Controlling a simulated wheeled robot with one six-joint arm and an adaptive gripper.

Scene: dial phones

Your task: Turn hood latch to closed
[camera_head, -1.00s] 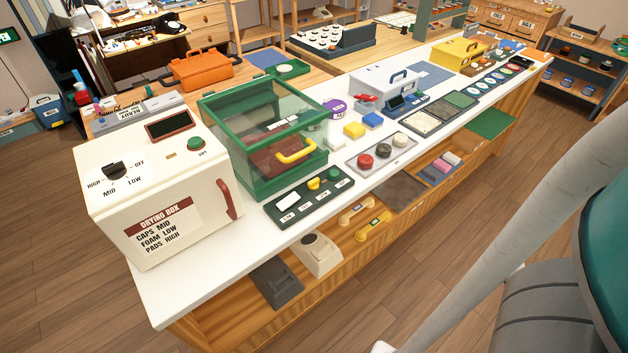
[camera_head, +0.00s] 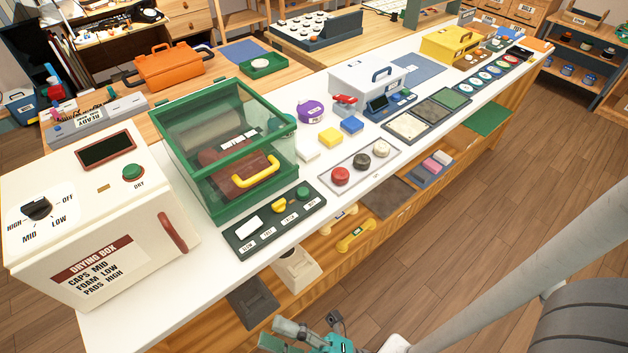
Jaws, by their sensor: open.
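The green-framed clear hood (camera_head: 228,155) stands on the white counter with a yellow handle (camera_head: 256,172) on its front. The handle's front panel looks down, and a dark red-brown thing and a grey rounded thing show through the clear walls. A dark green control panel (camera_head: 262,236) lies before the hood, with a white piece (camera_head: 250,228), a yellow knob (camera_head: 279,206) and a green button (camera_head: 303,193). Its labels are too small to read, so I cannot tell which part is the latch. My gripper (camera_head: 283,336) is partly in view at the bottom edge, open, apart from the hood and panel.
A white drying box (camera_head: 110,220) stands left of the hood. A tray (camera_head: 362,165) with red, black and white round pieces lies right of the panel. Below, the open shelf holds a cream phone-like base (camera_head: 297,270) and yellow handset (camera_head: 356,238).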

